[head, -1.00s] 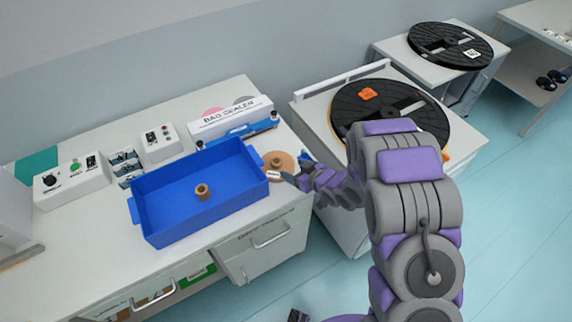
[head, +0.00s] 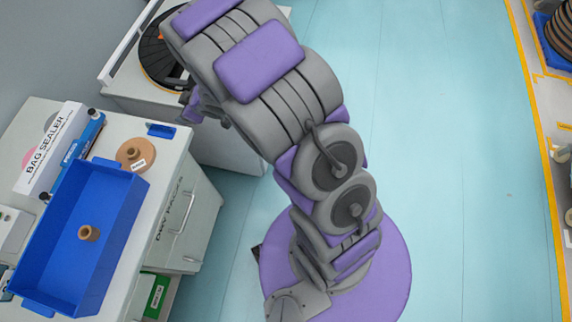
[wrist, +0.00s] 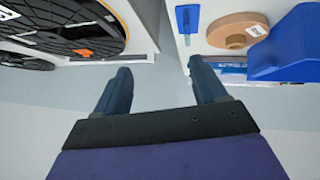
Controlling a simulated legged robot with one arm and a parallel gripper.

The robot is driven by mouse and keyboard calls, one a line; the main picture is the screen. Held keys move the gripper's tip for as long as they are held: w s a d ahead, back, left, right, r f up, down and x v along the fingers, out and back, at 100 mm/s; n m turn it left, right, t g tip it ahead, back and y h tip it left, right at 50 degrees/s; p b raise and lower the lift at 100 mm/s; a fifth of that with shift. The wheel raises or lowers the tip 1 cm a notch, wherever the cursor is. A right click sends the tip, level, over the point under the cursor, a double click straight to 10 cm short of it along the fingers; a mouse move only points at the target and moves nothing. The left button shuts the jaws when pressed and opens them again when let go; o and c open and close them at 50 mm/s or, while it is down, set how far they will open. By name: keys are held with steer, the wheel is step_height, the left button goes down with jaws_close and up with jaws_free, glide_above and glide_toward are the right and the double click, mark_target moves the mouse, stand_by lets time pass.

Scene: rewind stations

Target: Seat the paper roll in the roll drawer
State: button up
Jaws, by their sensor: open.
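A flat round brown roll with a raised hub (head: 136,155) and a white label lies on the left bench; it may be the paper roll. The same roll shows at the top right of the wrist view (wrist: 232,32). A smaller brown spool (head: 89,233) stands in the blue bin (head: 125,235). The bench has a drawer front marked with dark lettering (head: 180,215), and it looks shut; I cannot tell whether it is the roll drawer. My gripper (wrist: 160,72) is open and empty, over the gap between the benches, apart from the roll. In the head view my arm mostly hides it.
A bag sealer (head: 52,150) stands behind the bin. A black reel (wrist: 62,25) lies on the neighbouring bench. The floor (head: 450,150) to the right is clear.

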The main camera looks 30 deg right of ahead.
steer(key=s+d+r+m+h, duration=0.35)
steer(key=d+r, duration=0.35)
steer(key=d, duration=0.4)
steer(key=s+d+r+m+g+h, duration=0.1)
steer(key=s+d+r+m+g, duration=0.1)
steer(key=s, duration=0.8)
steer(key=s+d+r+m+g+h, duration=0.2)
steer(key=s+d+r, duration=0.4)
steer(key=s, duration=0.5)
steer(key=shift+r+m+g, duration=0.35)
steer(key=shift+m+g, duration=0.1)
steer(key=shift+g, duration=0.65)
steer(key=shift+o, duration=0.4)
steer(key=s+a+r+m+g+y, duration=0.1)
steer(key=s+a+r+g, duration=0.2)
steer(key=s, duration=1.2)
steer(key=shift+s+a+r, duration=0.15)
steer(key=shift+s+r, duration=0.05)
steer(key=shift+y, duration=0.25)
steer(key=shift+w, duration=0.1)
